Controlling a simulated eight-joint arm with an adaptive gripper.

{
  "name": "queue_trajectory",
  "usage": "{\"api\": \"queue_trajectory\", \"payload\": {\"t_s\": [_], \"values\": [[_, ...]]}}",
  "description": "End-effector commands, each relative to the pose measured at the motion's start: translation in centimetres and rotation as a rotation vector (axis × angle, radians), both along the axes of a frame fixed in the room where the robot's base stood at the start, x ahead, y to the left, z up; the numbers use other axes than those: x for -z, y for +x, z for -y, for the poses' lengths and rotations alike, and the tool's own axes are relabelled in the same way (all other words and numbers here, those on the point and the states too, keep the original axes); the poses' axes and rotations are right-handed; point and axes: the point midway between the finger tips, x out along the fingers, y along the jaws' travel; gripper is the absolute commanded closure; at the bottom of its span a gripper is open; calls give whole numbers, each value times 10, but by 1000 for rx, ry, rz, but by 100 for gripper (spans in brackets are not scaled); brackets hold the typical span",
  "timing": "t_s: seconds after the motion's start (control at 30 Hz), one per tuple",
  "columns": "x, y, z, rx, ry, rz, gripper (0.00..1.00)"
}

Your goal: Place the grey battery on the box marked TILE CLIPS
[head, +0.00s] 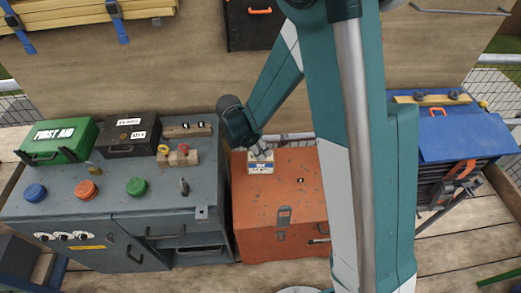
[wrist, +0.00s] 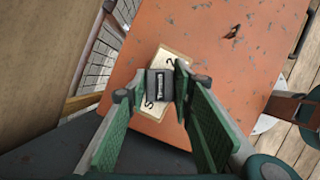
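The grey battery (wrist: 160,84), with a dark label, is between my gripper's fingertips in the wrist view. It appears to rest on the cream top of a small box (wrist: 152,112), whose lettering is partly hidden by the battery. In the head view this small white box with a blue label (head: 261,168) sits on the back left of the orange cabinet; its printing is too small to read surely. My gripper (wrist: 158,82) is just above the box, its green fingers beside the battery with slight gaps. In the head view my gripper (head: 259,152) hides most of the battery.
The orange cabinet top (head: 290,195) is otherwise mostly clear. A grey bench (head: 150,205) at left holds a green first aid case (head: 62,138), a black case (head: 128,135) and coloured knobs. A blue-topped cabinet (head: 455,140) stands at right. A wooden wall rises behind.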

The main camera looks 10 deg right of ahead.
Motion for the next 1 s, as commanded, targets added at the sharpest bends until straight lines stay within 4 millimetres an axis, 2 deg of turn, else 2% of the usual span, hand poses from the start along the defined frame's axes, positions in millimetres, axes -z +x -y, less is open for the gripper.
{"api": "queue_trajectory", "payload": {"t_s": [0.03,0.1,0.63,0.87,1.0], "values": [[0,0,0,0,0,0,69],[0,0,0,0,0,0,61],[-5,0,0,0,0,0,61],[-26,-4,-8,0,0,0,61],[-46,-7,-16,-2,0,-1,61]]}}
